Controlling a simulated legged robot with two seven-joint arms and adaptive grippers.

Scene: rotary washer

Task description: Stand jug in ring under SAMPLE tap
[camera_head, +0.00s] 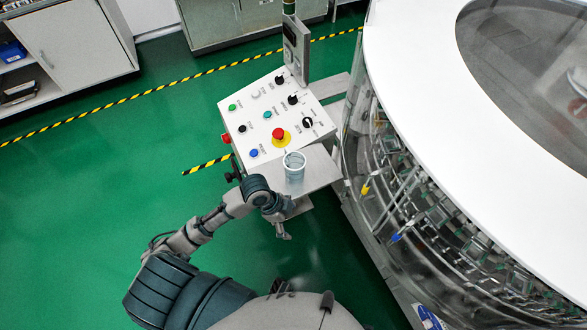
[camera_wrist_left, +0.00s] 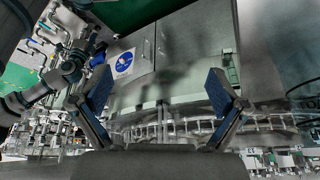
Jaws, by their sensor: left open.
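The jug (camera_head: 294,166), a clear, pale open-topped vessel, stands upright on a small metal shelf (camera_head: 318,172) beside the control panel. My left gripper (camera_head: 283,224) is just below the jug in the head view, open and apart from it. In the left wrist view its two blue-padded fingers (camera_wrist_left: 160,95) are spread with nothing between them. A clear curved edge at that view's right side may be the jug. A yellow tap (camera_head: 366,188) and a blue tap (camera_head: 396,238) are on the washer's side. Their labels are unreadable and I cannot make out the ring. A dark arm at the wrist view's left seems my right one.
The round washer (camera_head: 415,70) with its white top fills the right side. The sloped control panel (camera_head: 272,118) with buttons and a red stop knob stands behind the shelf. Green floor to the left is clear, with cabinets (camera_head: 85,40) at the back.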

